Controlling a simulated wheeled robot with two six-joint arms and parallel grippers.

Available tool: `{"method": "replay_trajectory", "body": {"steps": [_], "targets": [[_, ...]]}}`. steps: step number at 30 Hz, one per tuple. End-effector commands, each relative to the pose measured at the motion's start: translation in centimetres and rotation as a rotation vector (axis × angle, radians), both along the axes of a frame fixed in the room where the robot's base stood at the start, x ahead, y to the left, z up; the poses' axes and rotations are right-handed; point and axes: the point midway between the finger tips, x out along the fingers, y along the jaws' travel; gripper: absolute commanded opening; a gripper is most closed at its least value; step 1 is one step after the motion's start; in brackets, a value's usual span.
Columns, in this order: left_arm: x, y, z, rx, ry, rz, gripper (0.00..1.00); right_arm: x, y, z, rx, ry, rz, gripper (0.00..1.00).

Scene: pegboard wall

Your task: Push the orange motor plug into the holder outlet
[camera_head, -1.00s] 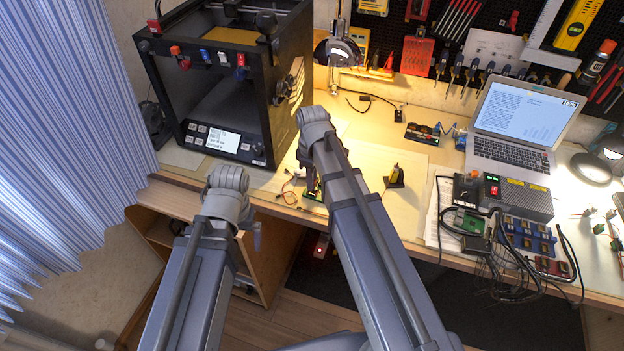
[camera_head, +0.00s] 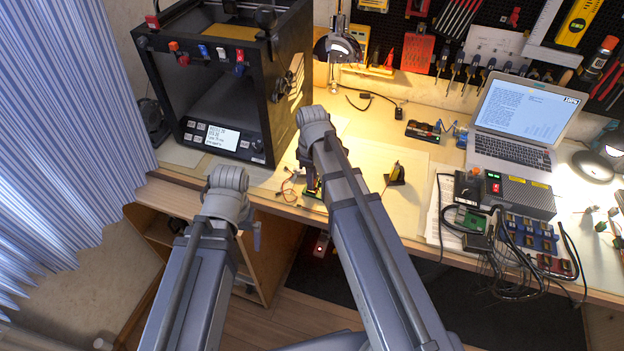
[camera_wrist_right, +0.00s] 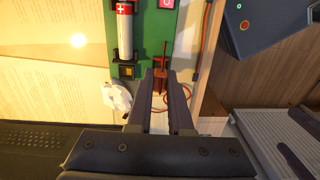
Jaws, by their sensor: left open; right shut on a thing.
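In the right wrist view, my right gripper (camera_wrist_right: 160,88) is shut on a small orange-red plug (camera_wrist_right: 161,75) at its fingertips, with thin leads near it. Beyond it is a green holder board (camera_wrist_right: 151,38) carrying a silver-and-red battery. A dark block with a yellowish face (camera_wrist_right: 127,72) sits at the board's near end; I cannot tell if it is the outlet. I cannot tell whether the plug touches the board. In the head view my right arm mostly hides the gripper and holder. My left gripper (camera_head: 257,236) shows only partly, below the table's front edge, away from the plug.
A black 3D printer (camera_head: 222,85) stands at the left. A small black-and-yellow part (camera_head: 395,174) sits on the mat right of my right arm. A laptop (camera_head: 520,120), a power supply (camera_head: 515,194) and cables fill the table's right side. Red wire (camera_wrist_right: 203,50) runs beside the board.

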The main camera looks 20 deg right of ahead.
Motion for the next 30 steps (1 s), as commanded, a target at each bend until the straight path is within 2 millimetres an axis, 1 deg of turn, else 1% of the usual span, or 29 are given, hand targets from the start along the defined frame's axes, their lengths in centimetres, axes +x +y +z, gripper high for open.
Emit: {"method": "replay_trajectory", "body": {"steps": [13,30], "targets": [[0.0,0.0,-0.1,0.000,0.000,0.000,1.00,0.0,0.0,-0.1,0.000,0.000,0.000,0.00],[0.0,0.0,-1.4,0.000,0.000,0.000,1.00,0.0,0.0,-1.4,0.000,0.000,0.000,0.00]]}}
